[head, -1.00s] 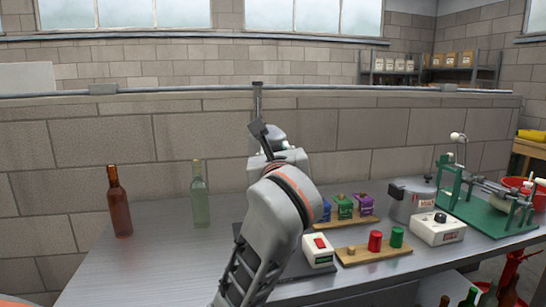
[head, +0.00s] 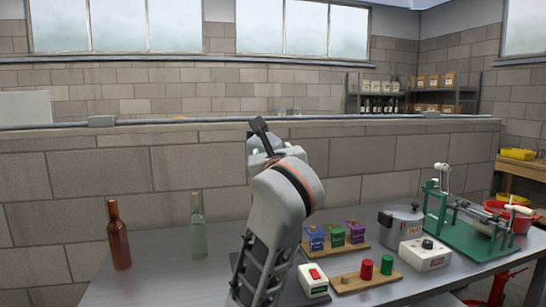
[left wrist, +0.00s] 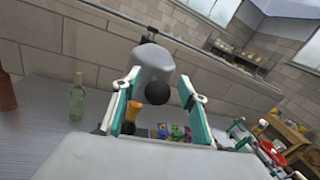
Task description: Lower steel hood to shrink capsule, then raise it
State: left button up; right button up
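In the head view my left arm covers the hood and most of the gripper. My right gripper is not in view.
Brown bottle (head: 118,236) and pale green bottle (head: 197,226) stand on the bench (head: 165,280) at left.

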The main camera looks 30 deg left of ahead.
pick_arm(q)
jog(key=shift+f, duration=0.15)
jog(key=v, duration=1.2)
jog(key=shift+w, duration=0.1)
